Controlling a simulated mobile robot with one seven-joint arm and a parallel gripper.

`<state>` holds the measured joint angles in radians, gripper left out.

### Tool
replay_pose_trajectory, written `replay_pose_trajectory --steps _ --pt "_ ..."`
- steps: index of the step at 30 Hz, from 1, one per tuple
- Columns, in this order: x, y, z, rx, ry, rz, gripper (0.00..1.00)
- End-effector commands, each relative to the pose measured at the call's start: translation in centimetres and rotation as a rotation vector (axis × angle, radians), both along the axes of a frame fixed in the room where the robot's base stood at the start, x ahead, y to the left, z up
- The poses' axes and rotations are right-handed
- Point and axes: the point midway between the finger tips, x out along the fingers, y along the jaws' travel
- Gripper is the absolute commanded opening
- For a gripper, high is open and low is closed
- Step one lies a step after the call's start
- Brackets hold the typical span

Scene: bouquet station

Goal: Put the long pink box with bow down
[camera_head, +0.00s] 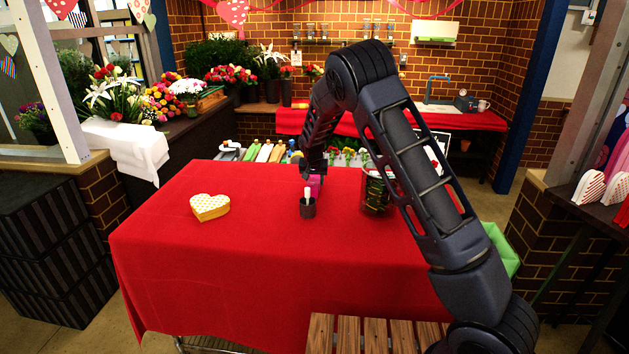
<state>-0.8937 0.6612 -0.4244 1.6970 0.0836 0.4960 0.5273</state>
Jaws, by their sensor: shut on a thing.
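A small patch of pink (315,184) shows just under the end of my arm, above the red-covered table (250,270). It appears to be the long pink box; its bow and most of its length are hidden. My gripper (313,174) is at the far middle of the table, shut on the pink box. I cannot tell whether the box touches the cloth. A small dark cup (307,209) with a white-topped item in it stands just in front of the box.
A yellow heart-shaped box (210,207) sits at the table's left. A dark container (376,192) stands right of my gripper, partly behind my arm. Several potted flowers and wrapped rolls (264,152) line up beyond the far edge. The table's front left is clear.

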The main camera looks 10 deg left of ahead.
Motion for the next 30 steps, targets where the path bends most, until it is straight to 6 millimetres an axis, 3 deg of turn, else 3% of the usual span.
replay_pose_trajectory --steps 5,6,9,20,30 --pt "0.0 0.0 -0.2 0.000 0.000 0.000 0.20" --pt "0.0 0.0 -0.3 0.000 0.001 0.000 0.47" --pt "0.0 0.0 -0.2 0.000 0.000 0.000 0.67" --pt "0.0 0.0 0.1 0.000 0.000 0.000 0.67" --pt "-2.1 0.1 5.0 0.001 0.000 0.002 0.67"
